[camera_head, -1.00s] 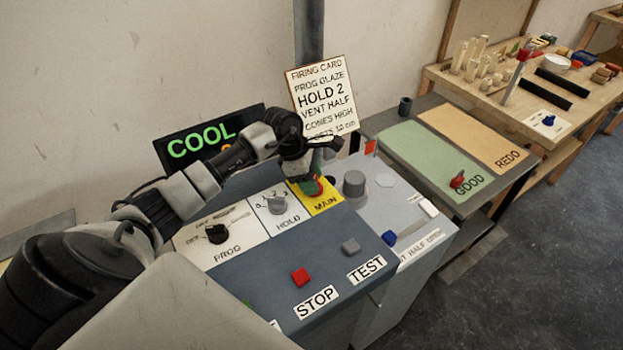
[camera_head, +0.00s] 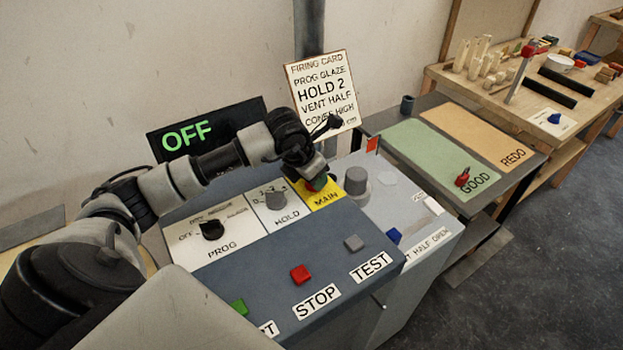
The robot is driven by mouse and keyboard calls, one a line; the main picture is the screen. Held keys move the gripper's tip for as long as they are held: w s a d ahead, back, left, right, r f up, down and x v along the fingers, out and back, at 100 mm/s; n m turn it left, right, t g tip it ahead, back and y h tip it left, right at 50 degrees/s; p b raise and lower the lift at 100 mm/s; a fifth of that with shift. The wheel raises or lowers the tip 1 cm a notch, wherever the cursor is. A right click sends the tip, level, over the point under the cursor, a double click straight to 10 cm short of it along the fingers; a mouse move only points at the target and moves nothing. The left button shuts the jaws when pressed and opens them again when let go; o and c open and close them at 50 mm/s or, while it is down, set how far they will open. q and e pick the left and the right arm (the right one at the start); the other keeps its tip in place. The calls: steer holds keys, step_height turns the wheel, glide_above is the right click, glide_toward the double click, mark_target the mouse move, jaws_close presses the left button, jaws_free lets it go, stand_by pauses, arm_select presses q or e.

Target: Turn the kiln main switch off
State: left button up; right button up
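The main switch (camera_head: 313,187) is a red knob on the yellow MAIN plate (camera_head: 328,198) at the panel's top right. My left gripper (camera_head: 316,178) is right over the knob and hides most of it. Whether its fingers are closed on the knob or only touch it cannot be made out. The display (camera_head: 187,136) behind the panel reads OFF in green. My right gripper is out of view.
The panel also has a PROG dial (camera_head: 212,229), a HOLD dial (camera_head: 275,200), and green (camera_head: 238,306), red (camera_head: 300,274) and grey (camera_head: 354,243) buttons. A firing card (camera_head: 323,92) stands behind. A grey unit with a round knob (camera_head: 356,180) adjoins on the right.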

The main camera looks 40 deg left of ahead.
arm_select(q)
steer(key=n+y+b, duration=0.1)
steer(key=n+b, duration=0.1)
steer(key=n, duration=0.2)
steer(key=shift+d+y, duration=0.15)
steer(key=shift+y, duration=0.25)
steer(key=shift+n+y+b, duration=0.5)
steer(key=shift+n+b, duration=0.4)
steer(key=shift+n, duration=0.6)
steer(key=shift+r, duration=0.1)
steer(key=o, duration=0.9)
steer(key=b+v, duration=0.1)
steer(key=v, duration=0.9)
steer(key=shift+s+d+r, duration=0.1)
steer(key=shift+d+r, duration=0.05)
steer(key=shift+r, duration=0.2)
